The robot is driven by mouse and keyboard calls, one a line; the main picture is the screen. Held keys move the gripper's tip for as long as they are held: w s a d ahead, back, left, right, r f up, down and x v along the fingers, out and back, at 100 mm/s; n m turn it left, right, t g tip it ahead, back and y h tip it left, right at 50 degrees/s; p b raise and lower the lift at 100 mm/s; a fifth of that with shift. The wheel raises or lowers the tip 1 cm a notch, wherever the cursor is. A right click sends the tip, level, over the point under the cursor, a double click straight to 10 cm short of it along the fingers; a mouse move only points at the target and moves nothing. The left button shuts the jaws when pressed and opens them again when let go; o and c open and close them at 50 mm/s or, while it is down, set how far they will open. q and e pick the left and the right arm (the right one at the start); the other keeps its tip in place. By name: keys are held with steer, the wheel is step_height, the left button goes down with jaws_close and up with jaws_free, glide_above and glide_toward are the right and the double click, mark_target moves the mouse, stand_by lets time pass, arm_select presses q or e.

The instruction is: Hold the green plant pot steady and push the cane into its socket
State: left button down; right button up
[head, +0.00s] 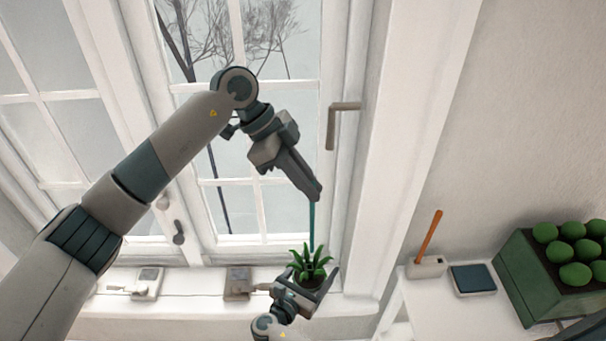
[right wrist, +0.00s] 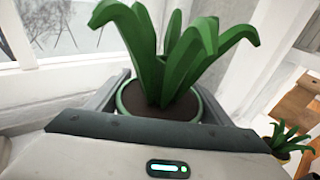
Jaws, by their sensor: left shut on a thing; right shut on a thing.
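The green plant pot (right wrist: 207,104) holds dark soil and a plant with broad green leaves (right wrist: 180,60). In the head view the plant (head: 310,263) stands roughly upright by the windowsill. My right gripper (head: 318,287) is shut around the pot, with a finger on either side in the right wrist view. My left gripper (head: 316,193) is above it, shut on the upper end of the thin teal cane (head: 312,228). The cane points down, nearly vertical, and its lower end is lost at the leaves. The socket is hidden, and I cannot tell whether the cane touches it.
A window with a handle (head: 331,125) is close behind the left gripper. A grey block (head: 238,282) and a white box (head: 148,284) are on the sill. At right are an orange stick (head: 430,236) in a white block, a dark blue pad (head: 473,279) and a green crate (head: 513,263).

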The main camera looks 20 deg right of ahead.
arm_select(q)
steer(key=shift+f, duration=0.2)
stand_by(0.4)
steer(key=shift+f, duration=2.8)
steer(key=shift+f, duration=2.85)
steer(key=c, duration=1.7)
jaws_free()
steer(key=shift+c, duration=0.2)
steer(key=shift+a+r, duration=0.1)
steer(key=v, duration=1.1)
steer(key=shift+w+r, duration=0.15)
steer(key=shift+r, duration=0.25)
steer(key=shift+a, duration=0.1)
